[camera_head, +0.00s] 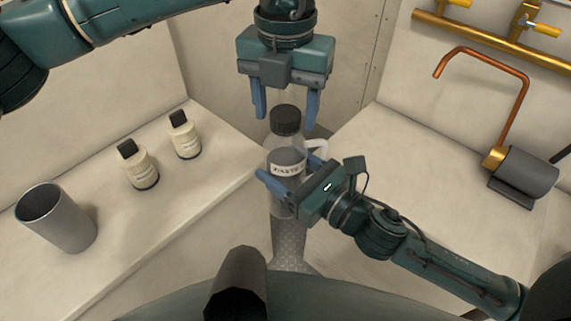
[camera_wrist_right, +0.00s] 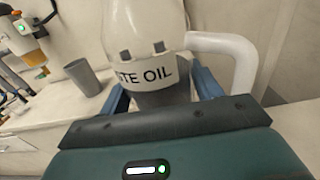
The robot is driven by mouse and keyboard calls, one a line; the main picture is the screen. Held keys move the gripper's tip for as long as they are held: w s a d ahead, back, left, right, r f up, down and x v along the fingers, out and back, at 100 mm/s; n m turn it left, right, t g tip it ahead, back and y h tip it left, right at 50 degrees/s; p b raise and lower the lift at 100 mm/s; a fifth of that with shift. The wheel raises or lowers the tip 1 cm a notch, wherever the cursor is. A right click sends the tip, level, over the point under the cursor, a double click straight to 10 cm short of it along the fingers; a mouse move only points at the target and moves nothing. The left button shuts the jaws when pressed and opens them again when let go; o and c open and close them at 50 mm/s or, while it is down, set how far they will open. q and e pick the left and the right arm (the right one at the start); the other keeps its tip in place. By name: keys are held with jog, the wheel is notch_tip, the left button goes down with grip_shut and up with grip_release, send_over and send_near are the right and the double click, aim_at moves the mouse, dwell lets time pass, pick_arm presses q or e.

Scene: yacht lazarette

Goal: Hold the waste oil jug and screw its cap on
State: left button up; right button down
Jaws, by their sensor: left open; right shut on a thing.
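The waste oil jug (camera_head: 287,162) is a clear bottle with a white label, dark contents and a white side handle (camera_wrist_right: 238,62). It is upright in the middle of the head view. Its black cap (camera_head: 286,120) sits at the top of the neck; I cannot tell whether it is threaded. My right gripper (camera_head: 283,186) is shut around the jug's body, and its blue fingers flank the jug in the right wrist view (camera_wrist_right: 160,98). My left gripper (camera_head: 286,112) points down above the jug, open, with one blue finger on each side of the cap, apart from it.
Two small cream bottles with black caps, one nearer (camera_head: 140,168) and one farther (camera_head: 184,138), stand on the left bench with a grey cup (camera_head: 57,219). On the right bench are a bent copper pipe (camera_head: 513,103) and a grey cylinder (camera_head: 527,173). A brass rail (camera_head: 490,42) runs along the right wall.

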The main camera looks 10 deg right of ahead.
pick_arm(q)
jog(key=c, duration=1)
jog(key=m, duration=0.4)
jog(key=shift+m, duration=0.4)
jog(key=m, duration=0.5)
jog(key=o, duration=1.2)
jog(key=shift+c, duration=0.2)
notch_tip(320, 180, up, 12)
